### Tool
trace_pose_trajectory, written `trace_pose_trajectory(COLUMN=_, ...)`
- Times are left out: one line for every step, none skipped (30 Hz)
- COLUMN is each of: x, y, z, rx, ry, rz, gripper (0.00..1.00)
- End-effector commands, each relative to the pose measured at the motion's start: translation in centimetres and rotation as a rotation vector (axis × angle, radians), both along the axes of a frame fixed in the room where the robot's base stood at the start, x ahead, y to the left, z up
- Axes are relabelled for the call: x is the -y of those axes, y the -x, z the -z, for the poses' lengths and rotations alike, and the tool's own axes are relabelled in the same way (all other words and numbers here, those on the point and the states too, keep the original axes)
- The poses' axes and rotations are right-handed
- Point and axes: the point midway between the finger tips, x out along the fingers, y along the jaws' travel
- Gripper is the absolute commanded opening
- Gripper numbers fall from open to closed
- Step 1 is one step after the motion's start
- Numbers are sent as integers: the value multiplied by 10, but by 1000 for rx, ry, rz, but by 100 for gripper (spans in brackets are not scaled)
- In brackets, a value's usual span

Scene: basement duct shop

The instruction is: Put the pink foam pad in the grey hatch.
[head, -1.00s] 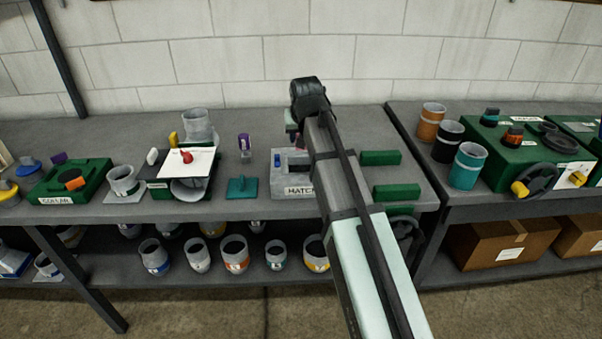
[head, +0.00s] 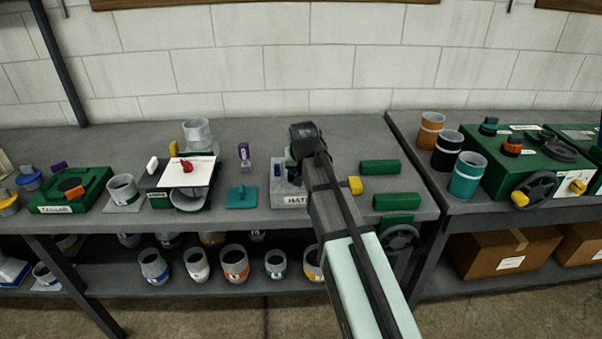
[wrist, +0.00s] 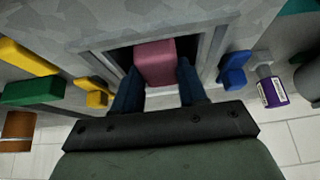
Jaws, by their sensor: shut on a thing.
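The grey hatch (head: 284,188) sits on the workbench with a label on its front, largely hidden behind my arm in the head view. In the wrist view its grey frame (wrist: 216,42) surrounds a dark opening. My gripper (wrist: 158,88) is shut on the pink foam pad (wrist: 155,60), one dark blue finger on each side. The pad is in line with the opening and overlaps it in the picture. I cannot tell how deep it is. The head view shows my gripper (head: 294,160) over the hatch; the pad is hidden there.
A blue knob (head: 277,165) and a yellow handle (head: 354,185) flank the opening. Green blocks (head: 380,167) lie to the right. A purple-labelled item (head: 244,152) and a teal piece (head: 241,197) stand to the left. A white board (head: 187,171) is further left.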

Motion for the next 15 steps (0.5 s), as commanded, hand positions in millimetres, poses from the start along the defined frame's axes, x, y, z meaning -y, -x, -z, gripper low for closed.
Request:
trace_pose_trajectory(x=0, y=1, z=7, rx=-2, ry=0, rz=0, gripper=8)
trace_pose_trajectory(x=0, y=1, z=9, rx=-1, ry=0, rz=0, gripper=8)
trace_pose_trajectory(x=0, y=1, z=11, rx=0, ry=0, rz=0, gripper=8)
trace_pose_trajectory(x=0, y=0, z=12, rx=0, ry=0, rz=0, gripper=8)
trace_pose_trajectory(x=0, y=0, z=13, rx=1, ry=0, rz=0, gripper=8)
trace_pose_trajectory(x=0, y=0, z=13, rx=1, ry=0, rz=0, gripper=8)
trace_pose_trajectory(x=0, y=0, z=12, rx=1, ry=0, rz=0, gripper=8)
trace_pose_trajectory(x=0, y=0, z=12, rx=1, ry=0, rz=0, gripper=8)
trace_pose_trajectory(x=0, y=0, z=12, rx=1, ry=0, rz=0, gripper=8)
trace_pose_trajectory(x=0, y=0, z=12, rx=1, ry=0, rz=0, gripper=8)
trace_pose_trajectory(x=0, y=0, z=12, rx=1, ry=0, rz=0, gripper=8)
trace_pose_trajectory(x=0, y=0, z=13, rx=1, ry=0, rz=0, gripper=8)
trace_pose_trajectory(x=0, y=0, z=13, rx=0, ry=0, rz=0, gripper=8)
trace_pose_trajectory(x=0, y=0, z=14, rx=0, ry=0, rz=0, gripper=8)
trace_pose_trajectory(x=0, y=0, z=15, rx=0, ry=0, rz=0, gripper=8)
